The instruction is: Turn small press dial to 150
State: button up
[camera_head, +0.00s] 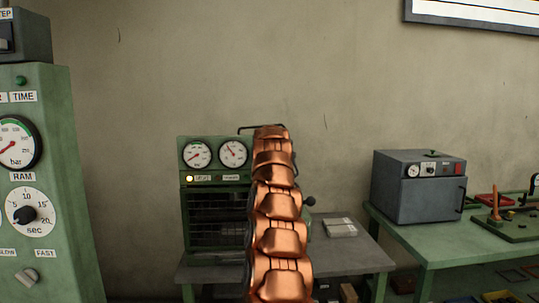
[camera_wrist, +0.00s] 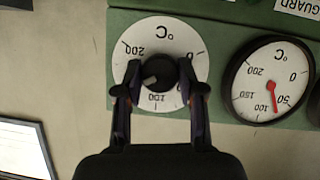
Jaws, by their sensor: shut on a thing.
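The small green press (camera_head: 215,150) with two round gauges stands on a table, partly hidden behind my copper arm. In the wrist view, which is upside down, a white °C dial (camera_wrist: 150,30) has a black knob (camera_wrist: 162,66) at its centre. My gripper (camera_wrist: 159,72) is shut on this knob, one finger on each side. The knob's pale mark points to the lower left in that view, between the 200 and the bottom number, which looks like 100. The fingers cover the number between them. My gripper is hidden in the head view.
A °C gauge (camera_wrist: 270,80) with a red needle sits beside the dial; the needle lies between 50 and 100. A grey oven (camera_head: 418,188) stands on the right bench. A tall green machine (camera_head: 60,200) with gauges stands at the left.

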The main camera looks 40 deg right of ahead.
jog(key=shift+f, duration=0.25)
jog(key=o, duration=1.1)
jog(key=shift+r, duration=0.15)
jog(key=shift+o, duration=0.2)
jog(key=v, duration=1.2)
